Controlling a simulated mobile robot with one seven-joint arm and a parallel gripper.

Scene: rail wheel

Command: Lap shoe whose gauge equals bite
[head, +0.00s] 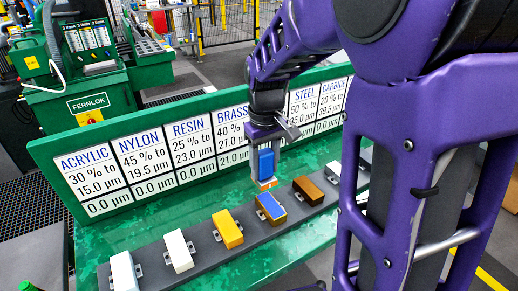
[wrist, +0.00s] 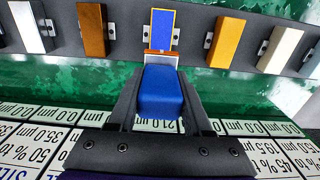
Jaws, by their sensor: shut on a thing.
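My gripper (head: 264,168) is shut on a blue block (head: 266,161) with an orange and white lower end. In the wrist view the blue block (wrist: 161,97) sits between the two fingers (wrist: 160,100). The held block is over the far end of a brass-coloured shoe with a blue top (head: 270,206), which also shows in the wrist view (wrist: 162,28). I cannot tell whether they touch. The sign board (head: 115,210) names materials with percentages and micrometre values. The brass column's lower plate reads 21.0 µm; other readable lower plates show 0.0 µm. One column is hidden by my arm.
A dark rail (head: 205,252) carries the shoes: white (head: 124,271), white (head: 178,250), yellow (head: 228,229), brown (head: 308,190) and a pale one (head: 334,171). The green bench (head: 150,231) is otherwise clear. A green Fernlok machine (head: 92,95) stands behind left.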

